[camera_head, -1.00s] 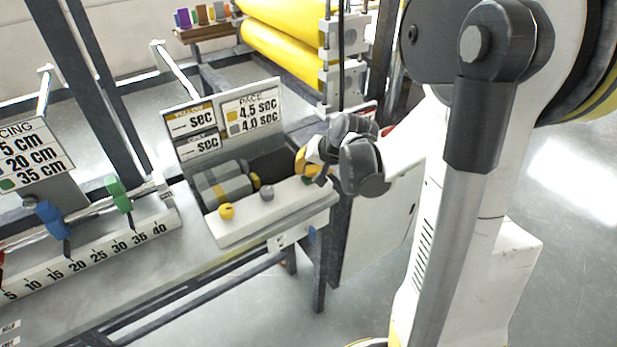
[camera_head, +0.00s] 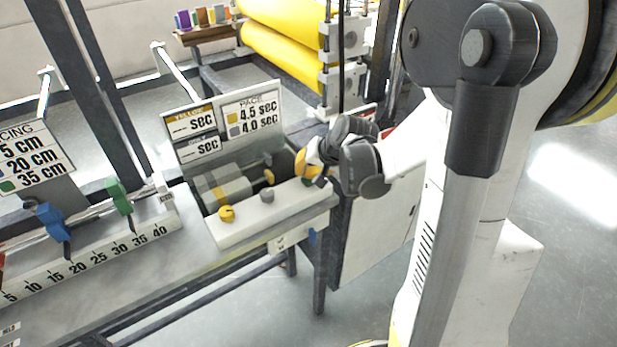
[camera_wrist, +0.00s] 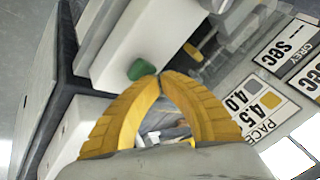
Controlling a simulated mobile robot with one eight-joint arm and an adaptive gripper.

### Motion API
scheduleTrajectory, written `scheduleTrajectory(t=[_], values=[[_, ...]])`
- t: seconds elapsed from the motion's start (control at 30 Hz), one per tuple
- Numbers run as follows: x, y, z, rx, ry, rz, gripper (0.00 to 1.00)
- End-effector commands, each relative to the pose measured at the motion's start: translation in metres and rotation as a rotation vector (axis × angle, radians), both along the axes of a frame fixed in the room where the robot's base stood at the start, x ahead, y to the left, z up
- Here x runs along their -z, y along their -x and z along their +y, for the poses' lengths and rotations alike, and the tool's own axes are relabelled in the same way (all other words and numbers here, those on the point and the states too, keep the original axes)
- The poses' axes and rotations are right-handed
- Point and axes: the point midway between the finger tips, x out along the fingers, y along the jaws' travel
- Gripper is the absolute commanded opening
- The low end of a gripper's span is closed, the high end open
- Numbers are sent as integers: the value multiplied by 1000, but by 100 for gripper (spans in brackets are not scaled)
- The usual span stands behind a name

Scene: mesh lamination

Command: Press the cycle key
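A green button (camera_head: 307,182) sits at the right end of a white key bar (camera_head: 245,222); it also shows in the wrist view (camera_wrist: 142,68). I cannot read a label naming it as the cycle key. A yellow button (camera_head: 227,213) and a grey button (camera_head: 267,195) sit farther left on the bar. My gripper (camera_wrist: 160,76) has its yellow fingertips together, with nothing seen between them. The tips are right beside the green button in the wrist view; whether they touch it is unclear. In the head view my gripper (camera_head: 310,172) partly covers the button.
A spacing scale (camera_head: 90,255) with blue and green clamps is at left. Yellow rollers (camera_head: 285,55) are behind.

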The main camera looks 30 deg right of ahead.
Motion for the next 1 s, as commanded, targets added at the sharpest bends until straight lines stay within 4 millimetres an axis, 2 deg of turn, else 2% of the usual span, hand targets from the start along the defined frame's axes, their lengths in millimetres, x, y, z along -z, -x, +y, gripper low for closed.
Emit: scheduleTrajectory(t=[0.13, 0.57, 1.0], values=[[-11, 0, 0, 0, 0, 0, 0], [-13, 0, 0, 0, 0, -1, 0], [-55, 0, 0, 0, 0, -1, 0]])
